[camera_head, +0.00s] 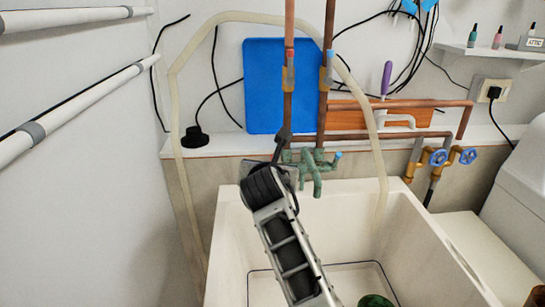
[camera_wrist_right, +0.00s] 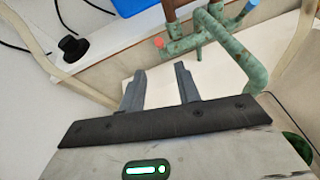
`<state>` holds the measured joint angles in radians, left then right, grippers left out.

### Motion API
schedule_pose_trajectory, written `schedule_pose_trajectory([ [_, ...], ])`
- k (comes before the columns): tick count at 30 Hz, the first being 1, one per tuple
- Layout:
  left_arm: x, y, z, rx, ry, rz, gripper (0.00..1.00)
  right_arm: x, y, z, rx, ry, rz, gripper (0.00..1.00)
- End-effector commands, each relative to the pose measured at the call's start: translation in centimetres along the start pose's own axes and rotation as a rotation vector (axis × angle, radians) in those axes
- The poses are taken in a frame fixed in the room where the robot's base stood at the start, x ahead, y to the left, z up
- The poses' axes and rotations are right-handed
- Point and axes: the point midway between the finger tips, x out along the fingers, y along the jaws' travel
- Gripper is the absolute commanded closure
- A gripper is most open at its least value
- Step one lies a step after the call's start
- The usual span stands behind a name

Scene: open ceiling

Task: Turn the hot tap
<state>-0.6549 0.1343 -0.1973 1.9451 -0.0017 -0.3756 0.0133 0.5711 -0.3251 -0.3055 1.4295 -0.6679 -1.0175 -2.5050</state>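The green, weathered tap (camera_head: 317,172) stands on the back rim of the white sink, its spout pointing down into it. Its blue-tipped cold handle (camera_head: 337,155) is on the right in the head view. The red-tipped hot handle (camera_wrist_right: 160,43) shows in the right wrist view; in the head view my right gripper seems to cover it. My right gripper (camera_head: 283,137) is at the left side of the tap. In the right wrist view its two fingers (camera_wrist_right: 160,74) are apart with nothing between them, pointing toward the red tip, with a visible gap. My left gripper is out of view.
The white sink (camera_head: 415,245) lies below the tap. Copper pipes (camera_head: 289,100) with red and blue valves rise behind it. A pale hose (camera_head: 173,120) arches around the tap. A blue board (camera_head: 262,85) leans on the wall. Blue wheel valves (camera_head: 438,157) are at right.

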Motion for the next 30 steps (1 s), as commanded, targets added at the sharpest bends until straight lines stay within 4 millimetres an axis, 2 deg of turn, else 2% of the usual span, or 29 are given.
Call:
schedule_pose_trajectory([
  [6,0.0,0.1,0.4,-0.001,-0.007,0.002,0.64,4.3,0.0,0.1,-0.003,0.0,-0.002,0.67],
  [15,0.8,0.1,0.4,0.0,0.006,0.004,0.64,9.1,0.0,0.0,-0.002,-0.001,-0.002,0.67],
  [21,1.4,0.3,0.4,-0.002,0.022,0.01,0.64,11.4,-0.1,-0.2,-0.003,-0.002,-0.002,0.67],
  [30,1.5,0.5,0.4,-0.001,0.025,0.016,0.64,12.8,0.0,0.0,-0.001,-0.002,-0.001,0.67],
])
